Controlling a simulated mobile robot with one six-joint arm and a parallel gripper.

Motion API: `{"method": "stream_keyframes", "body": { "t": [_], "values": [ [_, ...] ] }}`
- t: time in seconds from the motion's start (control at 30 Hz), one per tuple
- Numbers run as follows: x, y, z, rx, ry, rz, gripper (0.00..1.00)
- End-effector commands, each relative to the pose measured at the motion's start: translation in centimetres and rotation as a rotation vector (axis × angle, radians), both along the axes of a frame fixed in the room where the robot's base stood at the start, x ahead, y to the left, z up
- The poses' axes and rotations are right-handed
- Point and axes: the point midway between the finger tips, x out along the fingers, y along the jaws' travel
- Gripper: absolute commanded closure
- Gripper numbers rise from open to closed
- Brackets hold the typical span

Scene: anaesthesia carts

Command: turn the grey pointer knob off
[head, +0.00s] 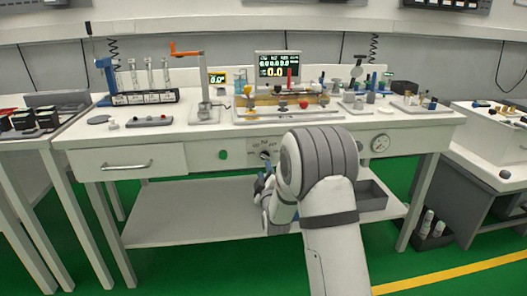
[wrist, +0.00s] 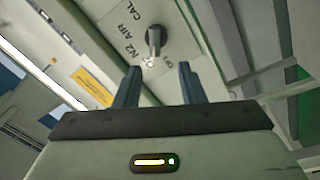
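The grey pointer knob (wrist: 154,40) sits on the white front panel in the wrist view. Its pointer bar runs down the picture, towards my fingers. My gripper (wrist: 160,82) is open, with two blue-grey fingers apart. The knob lies just beyond the fingertips, roughly in line with the gap, and appears apart from them. In the head view the knob (head: 265,155) is small on the bench front, with my gripper (head: 265,172) close below it; its contact is unclear there.
A lower shelf (head: 170,215) lies beneath. Glassware and fittings crowd the top. A yellow label (wrist: 93,86) is left of the fingers.

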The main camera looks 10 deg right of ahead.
Motion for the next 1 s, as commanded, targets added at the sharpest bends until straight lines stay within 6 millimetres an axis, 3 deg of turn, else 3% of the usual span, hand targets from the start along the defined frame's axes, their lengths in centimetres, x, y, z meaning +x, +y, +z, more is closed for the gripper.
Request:
{"method": "stream_keyframes", "body": {
  "t": [0.27,0.7,1.0],
  "values": [
    [-0.9,-0.2,-0.5,0.086,-0.098,0.002,0.64],
    [5.1,-0.4,0.8,0.086,-0.101,0.0,0.64],
    [6.4,-0.4,1.2,0.085,-0.099,0.0,0.64]
  ]
}}
